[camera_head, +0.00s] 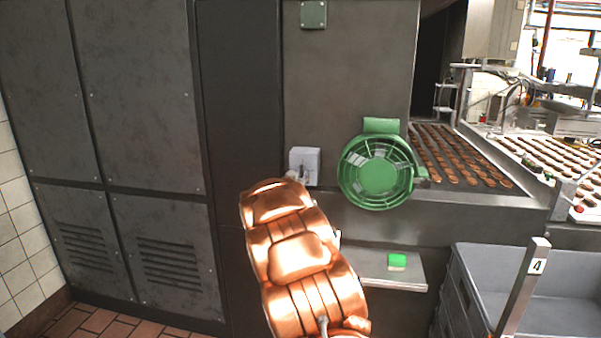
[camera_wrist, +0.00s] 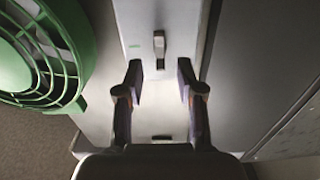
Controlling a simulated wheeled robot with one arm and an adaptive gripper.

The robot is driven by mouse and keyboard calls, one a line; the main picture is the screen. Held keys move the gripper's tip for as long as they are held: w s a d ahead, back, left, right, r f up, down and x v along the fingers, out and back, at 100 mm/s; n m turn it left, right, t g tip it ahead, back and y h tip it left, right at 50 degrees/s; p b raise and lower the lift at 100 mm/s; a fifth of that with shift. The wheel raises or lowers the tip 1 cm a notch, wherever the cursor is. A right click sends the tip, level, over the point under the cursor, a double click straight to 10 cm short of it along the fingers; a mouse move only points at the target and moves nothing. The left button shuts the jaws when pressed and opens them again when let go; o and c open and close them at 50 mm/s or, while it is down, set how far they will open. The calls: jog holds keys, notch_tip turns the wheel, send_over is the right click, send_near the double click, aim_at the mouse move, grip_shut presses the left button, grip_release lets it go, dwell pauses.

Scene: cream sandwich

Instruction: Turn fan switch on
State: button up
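The fan switch is a pale box (camera_head: 312,167) on the dark wall, left of the green fan (camera_head: 377,175) in the head view. In the wrist view the switch plate (camera_wrist: 180,25) fills the middle, with a small grey lever (camera_wrist: 159,45) near its top. The fan's green guard (camera_wrist: 40,50) shows at the left there. My gripper (camera_wrist: 159,77) is open and empty, its two fingers apart on either side of the lever's line. The lever appears just beyond the fingertips; I cannot tell whether anything touches. In the head view my copper arm hides most of the gripper.
A shelf (camera_head: 375,272) with a green-and-tan block (camera_head: 397,262) is below the fan. A grey crate (camera_head: 500,262) stands at the lower right. Conveyors with brown biscuits (camera_head: 455,155) run behind the fan. Dark cabinets (camera_head: 130,120) fill the left.

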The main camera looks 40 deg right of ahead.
aim_at(302, 171)
jog(key=shift+x, duration=1.4)
jog(key=shift+c, duration=0.4)
grip_shut()
